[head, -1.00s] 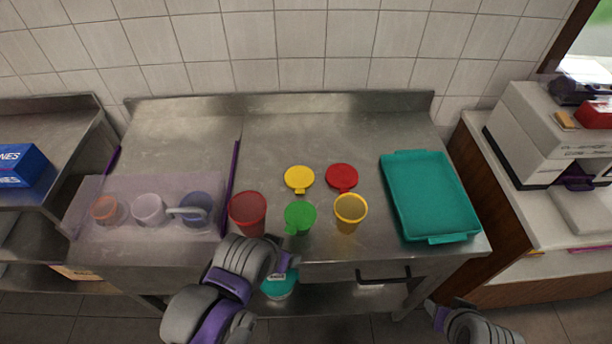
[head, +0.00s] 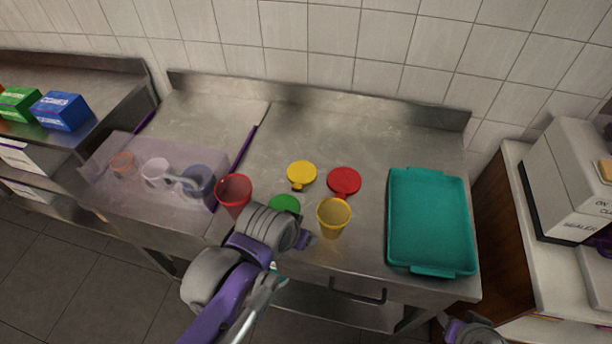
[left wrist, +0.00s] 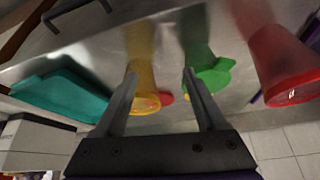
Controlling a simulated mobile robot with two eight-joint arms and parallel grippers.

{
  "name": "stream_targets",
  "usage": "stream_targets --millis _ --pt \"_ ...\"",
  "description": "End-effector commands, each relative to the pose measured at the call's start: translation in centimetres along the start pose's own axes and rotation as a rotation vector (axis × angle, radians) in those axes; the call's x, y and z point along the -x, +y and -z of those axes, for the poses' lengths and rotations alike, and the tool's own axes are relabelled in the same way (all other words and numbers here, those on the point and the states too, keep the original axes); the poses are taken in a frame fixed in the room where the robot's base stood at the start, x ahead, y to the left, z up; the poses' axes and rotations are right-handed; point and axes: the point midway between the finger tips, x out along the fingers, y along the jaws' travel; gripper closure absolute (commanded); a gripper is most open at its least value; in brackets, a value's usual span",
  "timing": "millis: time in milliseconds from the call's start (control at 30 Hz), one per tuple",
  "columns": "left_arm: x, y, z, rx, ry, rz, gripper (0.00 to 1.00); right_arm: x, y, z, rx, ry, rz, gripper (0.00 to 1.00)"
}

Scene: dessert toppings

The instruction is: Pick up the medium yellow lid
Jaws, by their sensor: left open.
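The yellow lid (head: 301,174) lies flat on the steel counter in the head view, left of the red lid (head: 344,182), its tab towards the front. In the left wrist view only a small yellow patch, probably this lid, shows past the green cup (left wrist: 198,55). My left gripper (left wrist: 160,75) is open and empty, its fingers near the yellow cup (left wrist: 142,70) and the green cup. In the head view my left arm is at the counter's front and its fingers are hard to see. My right gripper (head: 452,325) is at the bottom edge, its jaws unclear.
The yellow cup (head: 333,218), green cup (head: 285,204) and red cup (head: 234,190) stand in front of the lids. A teal tray (head: 430,222) lies to the right. A bin with several cups is on the left. The counter behind the lids is clear.

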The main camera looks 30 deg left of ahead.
Motion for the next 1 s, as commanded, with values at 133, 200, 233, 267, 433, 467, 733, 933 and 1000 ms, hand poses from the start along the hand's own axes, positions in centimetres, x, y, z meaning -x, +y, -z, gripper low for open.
stream_targets --millis 133,200,233,267,433,467,733,933,1000 --pt "-1.0 -1.7 3.0 0.05 -0.033 0.026 0.28 -1.7 0.0 -2.0 0.0 -0.018 0.0 0.5" --pt "-1.4 -2.6 4.7 0.074 -0.046 0.037 0.28 -2.2 0.0 -2.6 0.0 -0.023 0.0 0.5" --pt "-1.6 -3.0 5.5 0.085 -0.052 0.043 0.28 -2.5 0.0 -2.9 0.0 -0.025 0.0 0.5" --pt "-1.8 -3.5 6.3 0.096 -0.058 0.048 0.28 -2.7 0.0 -3.1 0.0 -0.027 0.0 0.5" --pt "-3.2 -6.1 10.3 0.155 -0.083 0.075 0.28 -3.9 0.0 -4.3 0.0 -0.036 0.0 0.5" --pt "-3.4 -6.4 10.8 0.161 -0.086 0.078 0.28 -4.0 0.0 -4.4 0.0 -0.036 0.0 0.5" --pt "-5.8 -7.6 12.0 0.181 -0.094 0.087 0.28 -4.4 0.0 -4.8 0.0 -0.039 0.0 0.5" --pt "-8.6 -7.8 11.7 0.18 -0.094 0.087 0.28 -4.7 0.0 -5.0 0.0 -0.04 0.0 0.5" --pt "-9.1 -7.8 11.6 0.18 -0.094 0.087 0.28 -4.7 0.0 -5.0 0.0 -0.041 0.0 0.5"
